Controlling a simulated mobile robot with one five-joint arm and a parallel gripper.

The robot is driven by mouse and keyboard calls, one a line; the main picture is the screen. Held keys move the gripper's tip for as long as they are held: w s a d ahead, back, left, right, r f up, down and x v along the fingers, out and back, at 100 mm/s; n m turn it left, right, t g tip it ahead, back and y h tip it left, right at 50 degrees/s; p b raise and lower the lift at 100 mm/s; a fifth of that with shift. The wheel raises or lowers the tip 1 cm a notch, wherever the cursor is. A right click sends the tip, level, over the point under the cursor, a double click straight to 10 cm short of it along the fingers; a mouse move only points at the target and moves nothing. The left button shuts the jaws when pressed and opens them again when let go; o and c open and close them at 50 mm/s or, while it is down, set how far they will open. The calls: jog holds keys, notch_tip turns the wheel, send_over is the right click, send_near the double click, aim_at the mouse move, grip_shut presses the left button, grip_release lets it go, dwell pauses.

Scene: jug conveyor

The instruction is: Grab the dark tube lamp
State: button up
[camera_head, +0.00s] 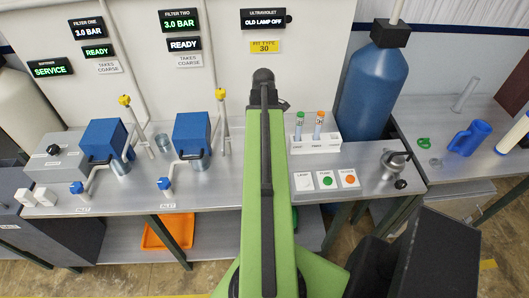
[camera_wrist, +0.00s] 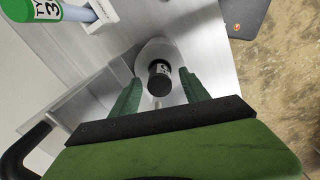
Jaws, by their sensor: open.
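In the wrist view a short dark cylinder with a pale label, which looks like the dark tube lamp (camera_wrist: 159,84), shows end-on in front of a pale rounded surface. My gripper (camera_wrist: 161,76) is open, with one green finger on each side of the lamp. A gap shows on both sides, and I cannot tell how deep the lamp sits between the fingers. In the head view my green arm hides the lamp and the fingers.
A white rack (camera_head: 316,145) holds a green-capped tube (camera_head: 299,123) and an orange-capped tube (camera_head: 319,122). A button panel (camera_head: 325,182), a metal jug-like fitting (camera_head: 393,166) and a large blue cylinder (camera_head: 371,88) stand right of my arm. Blue filter boxes (camera_head: 191,133) stand left.

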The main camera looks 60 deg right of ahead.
notch_tip(320, 180, down, 3)
jog(key=shift+r+b, duration=0.1)
jog(key=shift+b, duration=0.65)
jog(key=shift+r, duration=0.15)
grip_shut()
dwell(0.5)
